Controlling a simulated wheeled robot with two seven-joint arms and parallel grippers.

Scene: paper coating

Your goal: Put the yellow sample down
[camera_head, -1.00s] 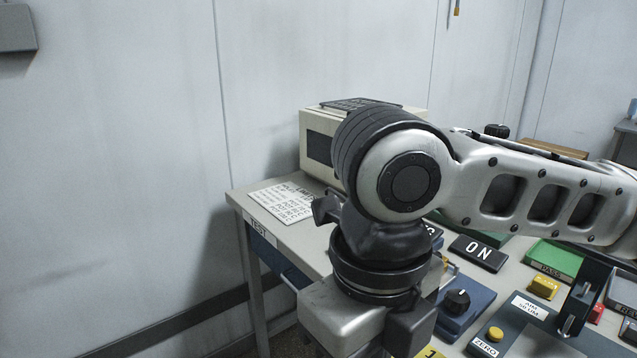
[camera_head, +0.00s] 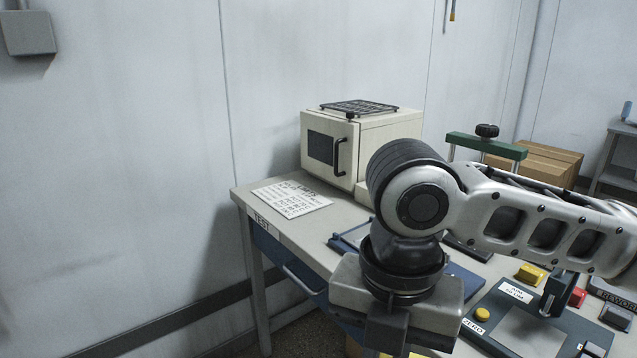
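A small yellow block (camera_head: 530,273) lies on the bench, right of centre, beside a red block (camera_head: 577,297). Nothing is holding it. My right arm comes in from the right across the bench, and its gripper (camera_head: 398,335) hangs at the bench's front edge, left of and nearer than the block. Its fingertips are not clearly seen, so I cannot tell whether it is open or what it holds. A sliver of yellow (camera_head: 385,355) shows beneath it at the picture's bottom edge; I cannot tell what it is. My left gripper is out of view.
A cream oven (camera_head: 378,140) stands at the bench's back, with a paper sheet (camera_head: 290,199) at its left. A gauge base with a yellow ZERO button (camera_head: 481,314) lies front right. A green-topped press (camera_head: 487,145) and a cardboard box (camera_head: 540,163) stand behind my arm. The bench's left end is mostly clear.

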